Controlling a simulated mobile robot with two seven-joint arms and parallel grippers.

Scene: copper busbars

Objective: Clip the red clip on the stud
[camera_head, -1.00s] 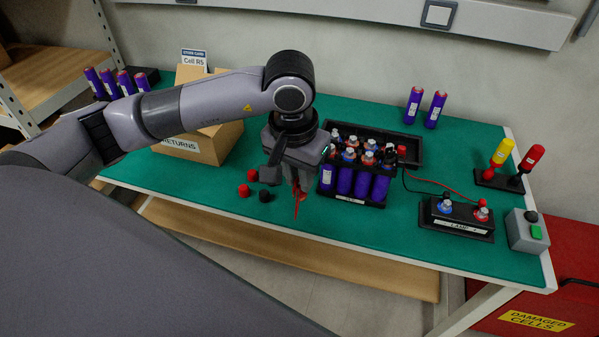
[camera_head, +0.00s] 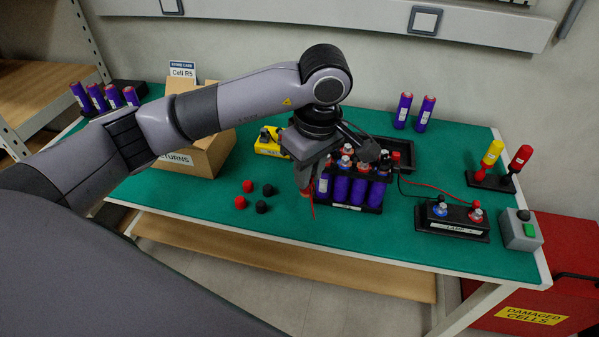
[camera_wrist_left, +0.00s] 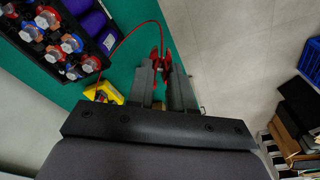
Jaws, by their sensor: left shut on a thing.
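My left gripper (camera_head: 306,186) points down just left of the cell tray (camera_head: 347,208). It is shut on the red clip (camera_wrist_left: 161,60), which sits between its fingertips in the left wrist view, jaws pointing away. In the head view the clip is mostly hidden by the fingers. A red lead (camera_wrist_left: 122,44) curves from the clip toward a yellow device (camera_wrist_left: 103,92). The tray holds purple cells topped by metal studs with red or blue collars (camera_wrist_left: 70,43). The clip is apart from these studs. The lamp box (camera_head: 452,226) has a blue-collared and a red-collared stud. My right gripper is not in view.
Red and black caps (camera_head: 262,207) lie left of the tray. A returns box (camera_head: 205,150) stands at back left. Two loose cells (camera_head: 425,113), a stand with yellow and red handles (camera_head: 490,181) and a button box (camera_head: 520,230) are at right. The table front is clear.

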